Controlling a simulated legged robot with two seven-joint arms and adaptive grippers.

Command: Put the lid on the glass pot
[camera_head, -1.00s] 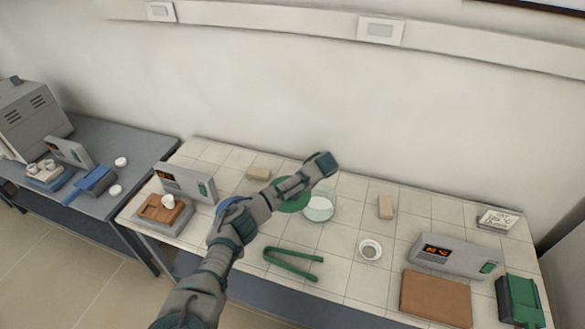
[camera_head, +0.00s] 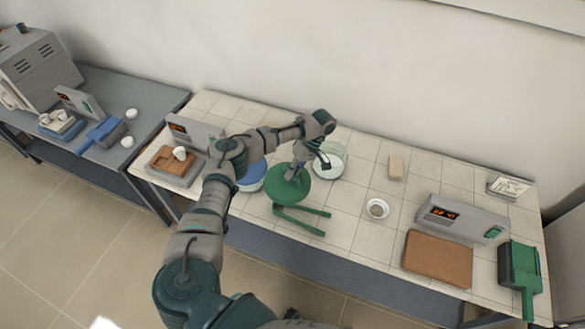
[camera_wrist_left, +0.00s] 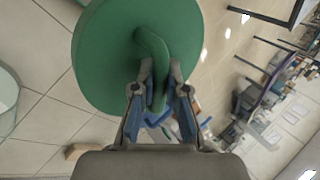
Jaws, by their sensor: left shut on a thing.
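The green lid (camera_head: 287,190) is a round disc with a curved handle, held off the table just front-left of the glass pot. My left gripper (camera_head: 294,172) is shut on the lid's handle, which shows between the fingers in the left wrist view. There the disc (camera_wrist_left: 105,60) faces the camera, looking tilted. The glass pot (camera_head: 330,165) is clear, with something white inside, and stands uncovered on the tiled table. Part of my left arm covers its edge. A curved glass edge, probably the pot, shows at the left wrist view's left border (camera_wrist_left: 6,100). My right gripper is not in view.
A blue round object (camera_head: 251,178) is partly behind my arm. A small white dish (camera_head: 377,208) and a tan block (camera_head: 395,167) stand to the right. Tiles around the dish are clear.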

